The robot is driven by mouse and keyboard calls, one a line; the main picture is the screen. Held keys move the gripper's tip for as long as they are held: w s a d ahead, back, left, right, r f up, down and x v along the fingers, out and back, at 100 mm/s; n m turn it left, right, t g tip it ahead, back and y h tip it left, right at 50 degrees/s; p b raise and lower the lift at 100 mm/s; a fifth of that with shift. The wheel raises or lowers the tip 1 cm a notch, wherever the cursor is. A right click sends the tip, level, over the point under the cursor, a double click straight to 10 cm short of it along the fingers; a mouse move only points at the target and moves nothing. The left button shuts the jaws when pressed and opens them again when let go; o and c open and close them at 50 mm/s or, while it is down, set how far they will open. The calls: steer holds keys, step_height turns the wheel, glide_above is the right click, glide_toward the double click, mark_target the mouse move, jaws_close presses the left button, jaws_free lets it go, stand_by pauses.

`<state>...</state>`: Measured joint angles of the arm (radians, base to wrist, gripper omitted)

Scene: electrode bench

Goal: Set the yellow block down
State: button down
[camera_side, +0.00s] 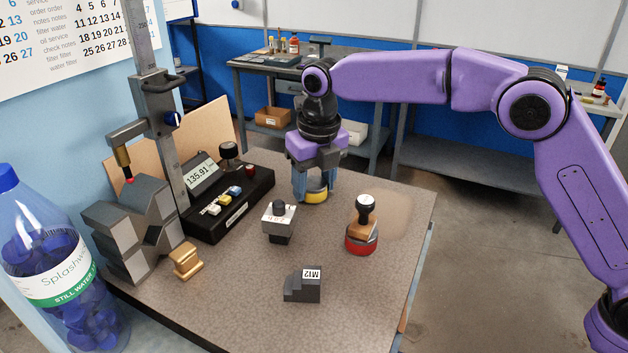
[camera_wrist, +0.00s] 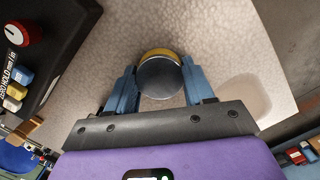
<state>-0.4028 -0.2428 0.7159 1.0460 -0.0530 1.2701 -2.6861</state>
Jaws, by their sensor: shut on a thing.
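The yellow block (camera_side: 316,196) is a short round piece with a yellow band and a dark top. In the wrist view its dark grey top disc (camera_wrist: 160,77) shows, with a yellow rim at the far edge. My gripper (camera_side: 316,184) points down, its blue fingers on both sides of the block. In the wrist view my gripper (camera_wrist: 160,82) is shut on it. The block is at or just above the speckled table (camera_side: 345,245); I cannot tell whether its underside touches. The fingers cover its sides.
A black readout box (camera_side: 228,205) with a red knob stands left of my gripper. A grey block with a black knob (camera_side: 279,220) and a red-based stamp (camera_side: 361,237) stand nearer the camera, with a dark stepped M12 block (camera_side: 303,285) in front. Table right of my gripper is clear.

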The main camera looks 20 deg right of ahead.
mark_target(319, 187)
steer(key=shift+f, duration=0.1)
steer(key=shift+c, duration=2.1)
jaws_free()
step_height(319, 187, up, 12)
steer(key=s, duration=0.1)
steer(key=shift+s+d, duration=0.15)
steer(key=shift+s, duration=0.05)
steer(key=s+d+f+m, duration=0.5)
steer(key=s+d+m, duration=0.3)
steer(key=s, duration=0.3)
steer(key=s+d+f+m, duration=0.5)
steer(key=s+d+m, duration=0.4)
steer(key=s+d, duration=0.2)
steer(key=s+d+f+m+g, duration=0.1)
steer(key=s+d+f+m, duration=0.3)
steer(key=s+d+m, duration=0.4)
steer(key=s+d, duration=0.2)
steer(key=s, duration=0.3)
steer(key=shift+s+f+m, duration=0.15)
steer(key=shift+f+m, duration=0.25)
